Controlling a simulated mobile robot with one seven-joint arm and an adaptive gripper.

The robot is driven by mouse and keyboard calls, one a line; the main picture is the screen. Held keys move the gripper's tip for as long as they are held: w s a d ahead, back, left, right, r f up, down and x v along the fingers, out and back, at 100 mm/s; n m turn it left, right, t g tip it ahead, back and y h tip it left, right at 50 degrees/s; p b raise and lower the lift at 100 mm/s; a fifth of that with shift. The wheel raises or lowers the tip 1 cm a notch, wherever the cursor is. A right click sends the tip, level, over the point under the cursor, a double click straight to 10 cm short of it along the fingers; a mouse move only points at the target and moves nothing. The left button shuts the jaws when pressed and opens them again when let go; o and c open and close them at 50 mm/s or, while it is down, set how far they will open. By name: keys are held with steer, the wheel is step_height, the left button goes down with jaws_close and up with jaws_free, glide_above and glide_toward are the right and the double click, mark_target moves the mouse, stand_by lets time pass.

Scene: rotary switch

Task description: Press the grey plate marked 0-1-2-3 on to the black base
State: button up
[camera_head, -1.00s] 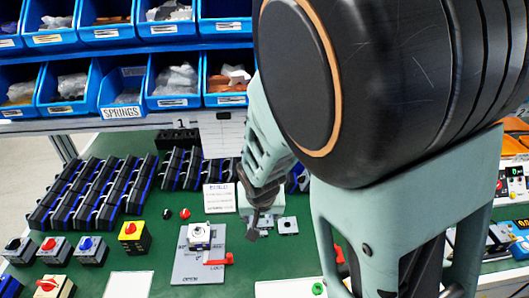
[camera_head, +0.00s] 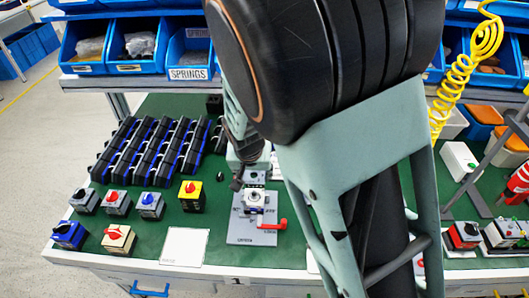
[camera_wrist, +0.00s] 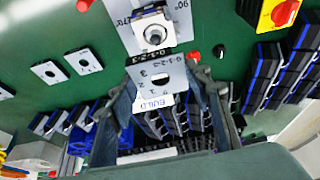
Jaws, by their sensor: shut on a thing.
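The grey plate marked 0-1-2-3 (camera_wrist: 160,82) has a round hole and is held between the fingers of my gripper (camera_wrist: 165,88), which is shut on it. In the head view my gripper (camera_head: 238,182) is dark and partly hidden by my arm. The base (camera_head: 255,199) sits in the grey fixture with the red lever, its light top facing up. In the wrist view the base (camera_wrist: 153,31) shows a round centre, just beyond the plate's edge. The plate appears apart from the base, but the height between them is hard to tell.
The grey fixture (camera_head: 252,232) has a red lever (camera_head: 274,225) on its right. Two loose grey plates (camera_wrist: 50,72) lie left in the wrist view. A yellow switch (camera_head: 192,195) and several grey switches stand left. Black-and-blue racks (camera_head: 150,150) lie behind.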

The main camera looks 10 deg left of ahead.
steer(key=shift+a, duration=0.15)
stand_by(0.3)
steer(key=b, duration=0.4)
glide_above(254, 193)
steer(key=shift+s+f, duration=0.15)
steer(key=shift+f, duration=1.05)
steer(key=shift+s+f, duration=0.1)
steer(key=shift+f, duration=1.1)
steer(key=shift+f, duration=0.2)
steer(key=shift+f+b, duration=1.3)
steer(key=shift+f, duration=0.5)
steer(key=o, duration=1.1)
